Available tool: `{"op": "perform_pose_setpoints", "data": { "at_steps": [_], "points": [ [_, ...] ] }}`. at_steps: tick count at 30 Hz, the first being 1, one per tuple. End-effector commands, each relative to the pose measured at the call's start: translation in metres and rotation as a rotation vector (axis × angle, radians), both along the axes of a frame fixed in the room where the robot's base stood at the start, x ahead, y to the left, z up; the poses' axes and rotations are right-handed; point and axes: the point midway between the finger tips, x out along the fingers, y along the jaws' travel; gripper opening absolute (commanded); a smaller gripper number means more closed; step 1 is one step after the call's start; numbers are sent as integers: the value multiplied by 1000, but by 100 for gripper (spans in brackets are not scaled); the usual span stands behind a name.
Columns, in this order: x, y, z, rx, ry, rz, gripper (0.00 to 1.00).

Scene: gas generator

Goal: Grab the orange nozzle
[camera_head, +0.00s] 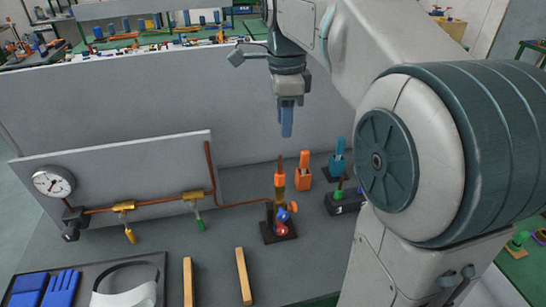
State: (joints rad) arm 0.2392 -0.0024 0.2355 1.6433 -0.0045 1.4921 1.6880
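Two orange pieces could be the nozzle. One is an orange collar (280,181) on the upright brass and copper burner, which stands on a dark base (279,233). The other is an orange block-like piece (303,175) standing just behind and right of the burner, with a narrower top. My gripper (286,132) hangs with its blue fingers pointing down, above the orange pieces in the picture and apart from both. The fingers overlap in this view, so their opening is hidden. Nothing shows held between them.
A blue piece (338,158) and a dark block with a green part (345,202) stand right of the burner. A copper pipe (240,204) runs left to a gauge (54,182) and valves. A grey panel (150,100) rises behind. Wooden bars (243,275) lie in front.

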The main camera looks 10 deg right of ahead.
Motion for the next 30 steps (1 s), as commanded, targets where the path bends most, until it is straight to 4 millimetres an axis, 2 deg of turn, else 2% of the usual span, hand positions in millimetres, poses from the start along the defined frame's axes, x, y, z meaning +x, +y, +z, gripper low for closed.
{"op": "perform_pose_setpoints", "data": {
  "at_steps": [2,5,15,25,30],
  "points": [
    [4,-1,7,4,5,-48,35],
    [6,-2,2,6,11,-76,35],
    [5,-1,-60,5,13,-78,35],
    [7,0,-87,6,12,-77,35],
    [9,3,-113,5,13,-77,35]
  ]
}}
